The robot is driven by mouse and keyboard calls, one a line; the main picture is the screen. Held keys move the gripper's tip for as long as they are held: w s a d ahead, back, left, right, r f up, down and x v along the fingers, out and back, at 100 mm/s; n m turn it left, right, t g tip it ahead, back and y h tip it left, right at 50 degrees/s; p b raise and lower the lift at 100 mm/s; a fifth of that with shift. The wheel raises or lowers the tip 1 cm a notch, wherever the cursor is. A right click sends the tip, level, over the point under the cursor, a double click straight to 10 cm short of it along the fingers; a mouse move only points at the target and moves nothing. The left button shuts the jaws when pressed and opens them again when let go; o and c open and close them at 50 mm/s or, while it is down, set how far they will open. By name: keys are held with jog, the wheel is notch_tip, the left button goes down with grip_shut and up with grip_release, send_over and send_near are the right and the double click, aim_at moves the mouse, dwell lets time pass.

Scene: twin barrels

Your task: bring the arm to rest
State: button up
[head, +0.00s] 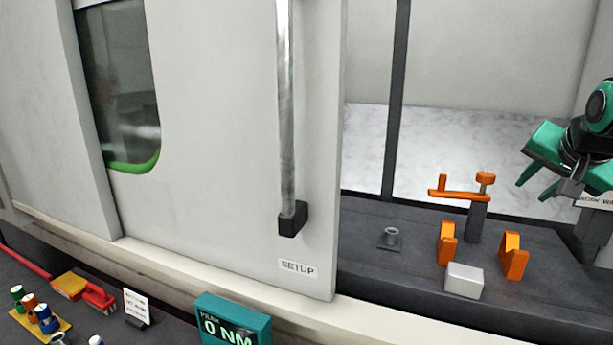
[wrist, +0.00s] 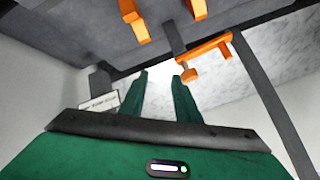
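My gripper (head: 532,190) is at the right edge of the head view, green, above and to the right of the orange clamp, with its fingers pointing down-left. In the wrist view its two green fingers (wrist: 160,77) stand apart with nothing between them. It is open and touches nothing that I can see. Most of my arm is outside the head view.
An orange clamp lever (head: 462,194) on a dark post, two orange jaws (head: 446,243) and a pale block (head: 464,281) stand on the dark bed. A sliding door (head: 220,150) with a metal handle (head: 286,110) covers the left. Below are a teal readout (head: 230,320) and a red brush (head: 98,295).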

jog(key=s+f+n+g+y, duration=0.1)
jog(key=s+f+g, duration=0.1)
jog(key=s+f, duration=0.4)
jog(key=s+f+n+g, duration=0.1)
jog(key=s+f+g, duration=0.1)
jog(key=s+f, duration=0.4)
jog(key=s+a+f+n+g+y, duration=0.1)
jog(key=s+f+g, duration=0.2)
jog(key=s+f, duration=0.3)
jog(key=shift+s+a+f+y, duration=0.1)
jog(key=shift+s+f+y, duration=0.2)
jog(key=shift+s, duration=0.15)
jog(key=s+a+f+n+g+y, duration=0.1)
jog(key=s+a+f+g, duration=0.1)
jog(key=s, duration=0.4)
jog(key=shift+s+a+f, duration=0.15)
jog(key=shift+a+f, duration=0.25)
jog(key=shift+f, duration=0.3)
jog(key=shift+w+d+f, duration=0.1)
jog(key=shift+w+f, duration=0.15)
jog(key=shift+w, duration=0.4)
